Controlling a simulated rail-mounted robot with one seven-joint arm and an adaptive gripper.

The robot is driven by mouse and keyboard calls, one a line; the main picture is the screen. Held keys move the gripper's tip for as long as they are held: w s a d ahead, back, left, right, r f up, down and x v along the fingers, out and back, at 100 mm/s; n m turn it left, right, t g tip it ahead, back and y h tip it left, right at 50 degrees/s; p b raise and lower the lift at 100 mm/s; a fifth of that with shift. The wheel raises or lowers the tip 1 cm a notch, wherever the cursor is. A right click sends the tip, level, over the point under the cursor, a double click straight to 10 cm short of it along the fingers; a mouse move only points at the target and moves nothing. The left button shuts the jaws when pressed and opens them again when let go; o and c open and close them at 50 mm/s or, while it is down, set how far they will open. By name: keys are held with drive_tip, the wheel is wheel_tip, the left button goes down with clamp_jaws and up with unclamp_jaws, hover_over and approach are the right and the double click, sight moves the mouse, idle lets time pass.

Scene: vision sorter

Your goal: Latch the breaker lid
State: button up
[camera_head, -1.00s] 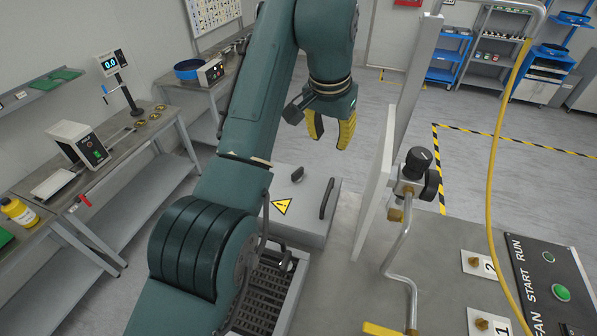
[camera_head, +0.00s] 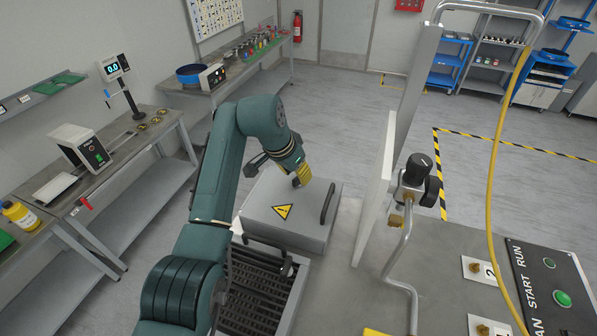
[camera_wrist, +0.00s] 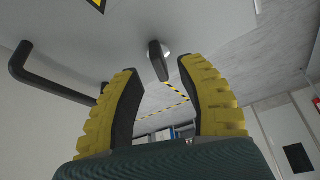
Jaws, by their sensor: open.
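The breaker lid (camera_head: 262,212) is a flat grey cover with a yellow warning triangle (camera_head: 283,211). It lies level over its box, just left of the upright white panel. A black bar handle (camera_head: 328,203) stands at its right side. In the wrist view, a dark latch knob (camera_wrist: 158,60) on a short light stem sticks out from the lid face (camera_wrist: 110,30). My gripper (camera_head: 302,177) is low over the far part of the lid. Its yellow fingers are open, with the knob seen between their tips. I cannot tell whether either finger touches the knob. The head view mostly hides the knob.
The bar handle shows left of the fingers in the wrist view (camera_wrist: 55,78). A tall white panel (camera_head: 375,190) and a valve with a bent pipe (camera_head: 410,190) stand right of the lid. A dark grate (camera_head: 258,290) lies in front. Workbenches line the left wall.

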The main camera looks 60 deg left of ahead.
drive_tip(key=shift+x, duration=1.3)
drive_tip(key=shift+c, duration=0.4)
clamp_jaws()
